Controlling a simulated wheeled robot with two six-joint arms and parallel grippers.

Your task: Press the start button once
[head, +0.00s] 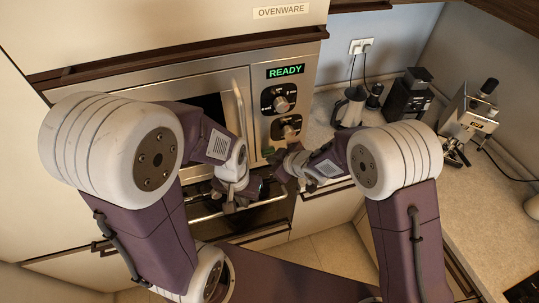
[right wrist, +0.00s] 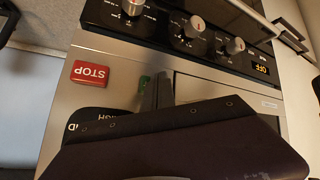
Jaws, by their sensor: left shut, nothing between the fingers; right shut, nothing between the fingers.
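In the right wrist view a green button (right wrist: 144,83), probably the start button, shows on a steel panel. My right gripper (right wrist: 161,90) is shut and empty, and its fingers stand right beside the green button and partly cover it. I cannot tell whether they touch it. A red STOP button (right wrist: 90,72) sits to the left, clear of the fingers. In the head view the right gripper (head: 277,170) is at the lower end of the microwave's control panel (head: 273,127). My left gripper (head: 248,191) is shut and empty, lower and to the left.
The microwave's display (head: 285,71) reads READY, above two dark knobs. In the right wrist view another display (right wrist: 262,70) reads OFF beside a row of knobs (right wrist: 195,27).

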